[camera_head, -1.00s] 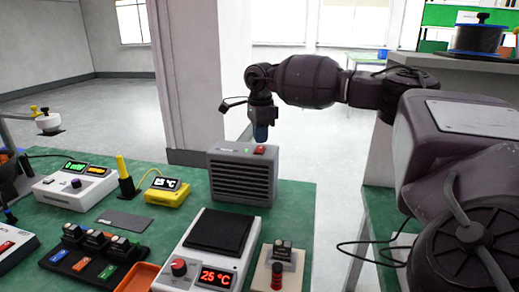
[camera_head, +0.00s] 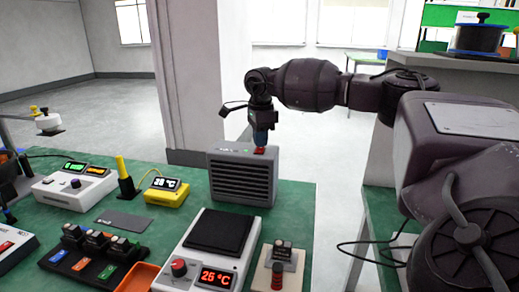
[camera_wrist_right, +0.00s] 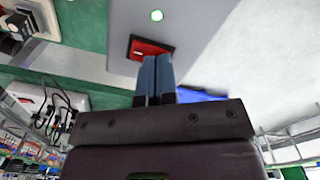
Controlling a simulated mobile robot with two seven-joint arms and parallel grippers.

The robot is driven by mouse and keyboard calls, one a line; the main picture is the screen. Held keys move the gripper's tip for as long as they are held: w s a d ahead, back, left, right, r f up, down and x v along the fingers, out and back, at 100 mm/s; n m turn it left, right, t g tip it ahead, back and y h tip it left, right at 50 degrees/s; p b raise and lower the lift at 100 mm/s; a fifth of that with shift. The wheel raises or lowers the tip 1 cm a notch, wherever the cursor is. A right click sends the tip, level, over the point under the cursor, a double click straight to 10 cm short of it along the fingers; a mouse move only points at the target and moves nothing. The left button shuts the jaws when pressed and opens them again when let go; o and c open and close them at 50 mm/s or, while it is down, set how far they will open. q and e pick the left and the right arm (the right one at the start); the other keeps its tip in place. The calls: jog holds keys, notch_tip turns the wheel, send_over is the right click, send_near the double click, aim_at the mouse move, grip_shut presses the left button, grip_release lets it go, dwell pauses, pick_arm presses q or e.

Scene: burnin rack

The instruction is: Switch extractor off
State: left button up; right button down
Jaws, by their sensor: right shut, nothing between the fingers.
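The extractor (camera_head: 240,178) is a grey box with a slatted front, standing at the back right of the green bench. Its red rocker switch (camera_head: 259,150) is on the top face near the right end. In the right wrist view the red switch (camera_wrist_right: 150,48) sits in a dark frame, and a small green-white light (camera_wrist_right: 157,15) glows on the same face. My right gripper (camera_head: 261,136) points down with its blue fingertips at the switch. In the wrist view its closed fingers (camera_wrist_right: 157,72) overlap the switch edge; I cannot tell if they press it. My left gripper is not in view.
A hot plate (camera_head: 197,274) with a red display stands in front of the extractor. A yellow meter (camera_head: 167,191), a white instrument (camera_head: 75,188) and a black block with several coloured labels (camera_head: 90,262) are to the left. Open floor lies behind the bench.

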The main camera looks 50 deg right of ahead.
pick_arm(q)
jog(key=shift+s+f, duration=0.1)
pick_arm(e)
jog(key=shift+f, duration=0.55)
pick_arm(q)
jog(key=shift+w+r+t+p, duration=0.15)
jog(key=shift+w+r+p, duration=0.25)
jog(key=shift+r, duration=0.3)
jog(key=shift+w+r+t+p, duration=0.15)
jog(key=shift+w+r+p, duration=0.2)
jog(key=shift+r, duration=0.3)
pick_arm(e)
jog(key=shift+r, duration=3.6)
